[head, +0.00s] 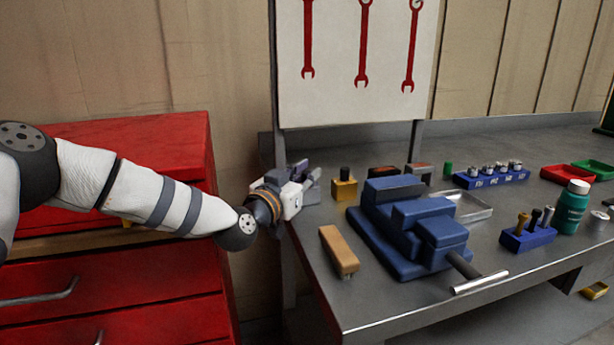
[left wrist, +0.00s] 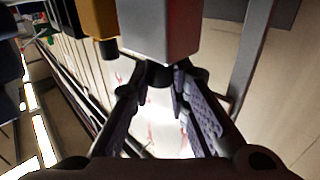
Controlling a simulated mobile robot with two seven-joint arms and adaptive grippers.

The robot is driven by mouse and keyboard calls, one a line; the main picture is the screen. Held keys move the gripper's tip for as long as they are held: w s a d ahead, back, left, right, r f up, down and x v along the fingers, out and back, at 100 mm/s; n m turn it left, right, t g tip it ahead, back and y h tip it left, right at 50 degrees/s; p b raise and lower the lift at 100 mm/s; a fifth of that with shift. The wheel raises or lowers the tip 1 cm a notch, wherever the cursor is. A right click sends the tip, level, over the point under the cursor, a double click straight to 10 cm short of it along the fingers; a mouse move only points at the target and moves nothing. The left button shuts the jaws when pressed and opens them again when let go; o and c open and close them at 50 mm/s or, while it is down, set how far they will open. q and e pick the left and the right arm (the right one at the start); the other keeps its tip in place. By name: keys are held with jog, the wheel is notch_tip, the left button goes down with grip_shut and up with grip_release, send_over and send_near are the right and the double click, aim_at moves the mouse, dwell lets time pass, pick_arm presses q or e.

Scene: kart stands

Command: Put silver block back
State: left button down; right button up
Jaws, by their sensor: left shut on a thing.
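The silver block (head: 312,190) is at the back left corner of the grey workbench, partly hidden behind my left gripper. In the left wrist view the silver block (left wrist: 158,28) shows as a pale grey box at the fingertips. My left gripper (head: 300,172) reaches in from the left over the bench edge and is shut on the silver block. Its dark fingers also show in the left wrist view (left wrist: 160,78). I cannot tell whether the block touches the bench top. My right gripper is not in view.
A brass block with a black knob (head: 344,188) stands just right of the silver block. A blue vise (head: 410,225) fills the bench middle, with a tan block (head: 338,252) at its left. A red tool chest (head: 130,290) stands below my left arm.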

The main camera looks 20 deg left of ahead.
pick_arm(q)
jog(key=shift+r, duration=0.15)
jog(key=c, duration=1.5)
grip_release()
jog(key=shift+f, duration=0.2)
jog(key=shift+s+r, duration=0.1)
jog(key=shift+r, duration=0.15)
jog(key=s, duration=0.4)
jog(key=s+a+p, duration=0.1)
jog(key=s, duration=0.2)
jog(key=s+a+p, duration=0.1)
jog(key=s, duration=0.3)
jog(key=shift+s+a+f, duration=0.15)
jog(key=shift+s+f, duration=0.05)
jog(key=shift+s, duration=0.1)
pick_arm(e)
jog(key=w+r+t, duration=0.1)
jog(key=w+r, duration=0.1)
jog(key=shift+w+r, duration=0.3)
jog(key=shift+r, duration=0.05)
